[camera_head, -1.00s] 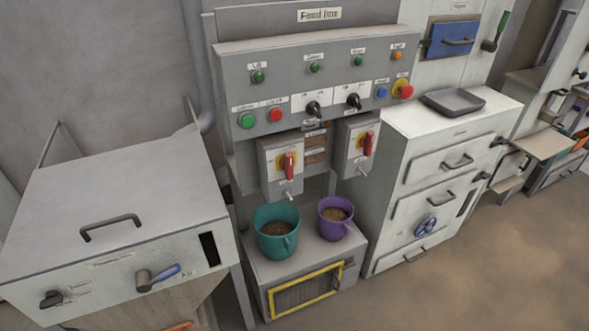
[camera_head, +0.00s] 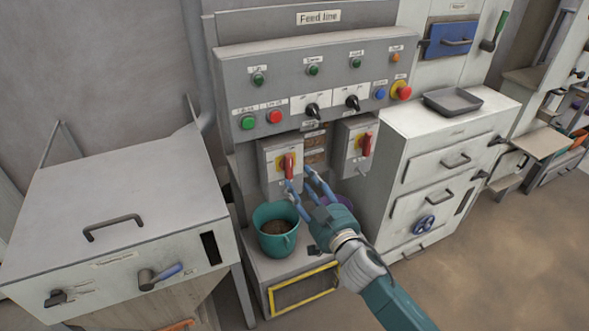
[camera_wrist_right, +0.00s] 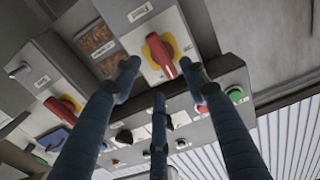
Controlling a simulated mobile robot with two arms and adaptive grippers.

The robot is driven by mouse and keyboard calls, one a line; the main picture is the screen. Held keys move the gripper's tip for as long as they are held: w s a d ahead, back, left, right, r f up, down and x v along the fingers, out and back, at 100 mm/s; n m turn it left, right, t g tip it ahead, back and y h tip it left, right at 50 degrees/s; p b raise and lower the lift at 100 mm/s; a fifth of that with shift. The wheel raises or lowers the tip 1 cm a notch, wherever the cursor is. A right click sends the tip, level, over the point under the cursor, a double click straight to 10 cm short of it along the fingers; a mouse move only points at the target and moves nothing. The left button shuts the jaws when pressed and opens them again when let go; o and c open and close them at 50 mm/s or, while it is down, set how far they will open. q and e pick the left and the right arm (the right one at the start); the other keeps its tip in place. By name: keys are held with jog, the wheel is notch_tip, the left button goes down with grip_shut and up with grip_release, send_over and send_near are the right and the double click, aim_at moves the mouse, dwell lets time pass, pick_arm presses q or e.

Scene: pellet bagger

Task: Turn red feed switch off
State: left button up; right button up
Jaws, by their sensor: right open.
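Two red rotary switches are mounted on grey boxes under the feed line panel. The left red switch (camera_head: 288,167) has a yellow plate, and its handle stands upright. The right red switch (camera_head: 366,144) is also upright. My right gripper (camera_head: 298,180) is open and empty, with its blue fingers just below and in front of the left switch. In the right wrist view, which looks upside down, the same switch (camera_wrist_right: 161,52) sits between the spread fingertips; I cannot tell whether they touch it. The other red switch (camera_wrist_right: 63,108) is at the left there. My left gripper is not in view.
A teal bucket (camera_head: 266,222) of pellets stands below the left switch. A purple bucket (camera_head: 342,201) is mostly hidden behind my right gripper. The feed line panel (camera_head: 235,98) above carries buttons and black knobs. A white cabinet (camera_head: 415,125) stands at the right.

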aim_at(292, 169)
jog(key=x, duration=0.6)
grip_shut()
